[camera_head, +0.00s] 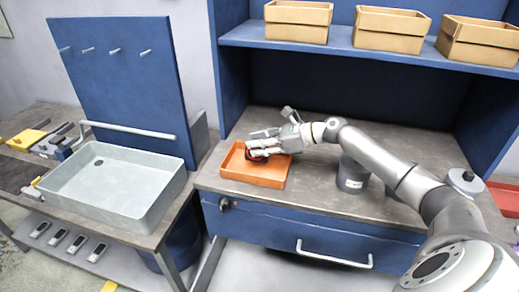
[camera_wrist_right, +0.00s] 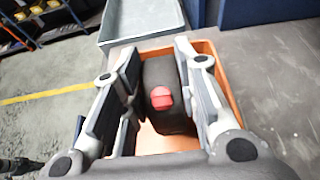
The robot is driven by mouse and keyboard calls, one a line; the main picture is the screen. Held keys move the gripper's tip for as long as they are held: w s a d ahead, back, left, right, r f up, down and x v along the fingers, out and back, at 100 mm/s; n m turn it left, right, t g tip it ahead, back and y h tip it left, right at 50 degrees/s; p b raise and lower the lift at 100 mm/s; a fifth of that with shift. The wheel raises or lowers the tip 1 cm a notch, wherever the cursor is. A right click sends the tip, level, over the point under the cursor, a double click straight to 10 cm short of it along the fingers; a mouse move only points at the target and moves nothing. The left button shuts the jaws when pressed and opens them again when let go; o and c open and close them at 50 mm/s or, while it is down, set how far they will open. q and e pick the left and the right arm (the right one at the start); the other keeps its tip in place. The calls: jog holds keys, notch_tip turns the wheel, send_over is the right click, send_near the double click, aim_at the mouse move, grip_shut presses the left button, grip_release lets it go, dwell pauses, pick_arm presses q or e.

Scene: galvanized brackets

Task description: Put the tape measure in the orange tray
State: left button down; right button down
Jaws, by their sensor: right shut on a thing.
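The orange tray (camera_head: 252,176) sits on the workbench near its left front corner. It also shows in the right wrist view (camera_wrist_right: 225,75). My right gripper (camera_head: 258,150) is over the tray. In the right wrist view its fingers (camera_wrist_right: 163,95) stand on either side of the tape measure (camera_wrist_right: 158,75), a dark block with a red button, and are shut on it. In the head view the tape measure (camera_head: 257,157) is mostly hidden by the fingers. I cannot tell whether it touches the tray floor. My left gripper is not in view.
A grey sink basin (camera_head: 115,185) stands on the separate bench to the left. Cardboard boxes (camera_head: 390,28) line the shelf (camera_head: 345,45) above. A grey cylinder (camera_head: 352,175) stands on the workbench (camera_head: 320,195) behind my right arm. A red tray (camera_head: 505,198) is at the far right.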

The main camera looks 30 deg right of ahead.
jog(key=shift+f+p, duration=0.7)
jog(key=shift+f, duration=0.75)
jog(key=shift+f, duration=0.15)
jog(key=c, duration=1.1)
grip_release()
